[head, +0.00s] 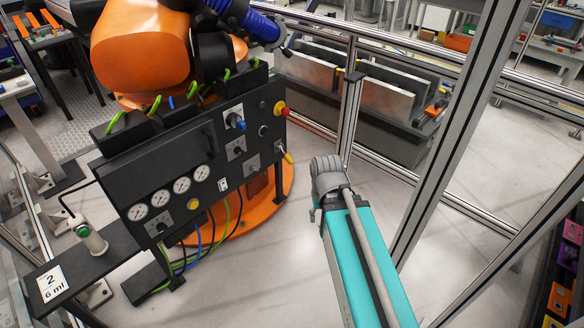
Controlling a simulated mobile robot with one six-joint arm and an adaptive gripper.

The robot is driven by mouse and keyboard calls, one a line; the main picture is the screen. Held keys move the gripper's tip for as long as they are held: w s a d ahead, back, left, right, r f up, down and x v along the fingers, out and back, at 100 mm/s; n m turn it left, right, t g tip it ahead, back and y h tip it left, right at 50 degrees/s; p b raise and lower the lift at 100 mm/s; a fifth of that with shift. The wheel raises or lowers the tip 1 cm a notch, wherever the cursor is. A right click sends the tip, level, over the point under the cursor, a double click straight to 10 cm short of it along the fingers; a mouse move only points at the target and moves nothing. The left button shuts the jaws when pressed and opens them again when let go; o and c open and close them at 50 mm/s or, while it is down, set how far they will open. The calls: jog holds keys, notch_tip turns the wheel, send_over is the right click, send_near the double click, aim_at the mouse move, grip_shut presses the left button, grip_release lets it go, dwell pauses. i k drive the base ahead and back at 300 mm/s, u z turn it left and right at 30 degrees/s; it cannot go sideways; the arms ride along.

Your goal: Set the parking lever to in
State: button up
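A black control panel (185,165) stands upright at the left, in front of an orange machine. At its right end a small lever with a yellow tip (287,157) sticks out from a light plate and points down to the right. No label is readable, so I cannot tell for certain whether this is the parking lever, nor which position is in. My teal arm (362,260) reaches up from the bottom to a grey joint (326,176), right of the panel and apart from the lever in the picture. My gripper's fingers do not show.
The panel also bears a red button (281,108), a blue knob (236,121), several gauges (181,185) and a yellow button (193,204). A metal frame post (455,130) rises right of my arm. Bare floor (270,265) lies between panel and arm.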

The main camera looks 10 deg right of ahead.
aim_at(287, 158)
jog(key=u, duration=1.15)
jog(key=i, duration=1.3)
jog(key=z, duration=0.9)
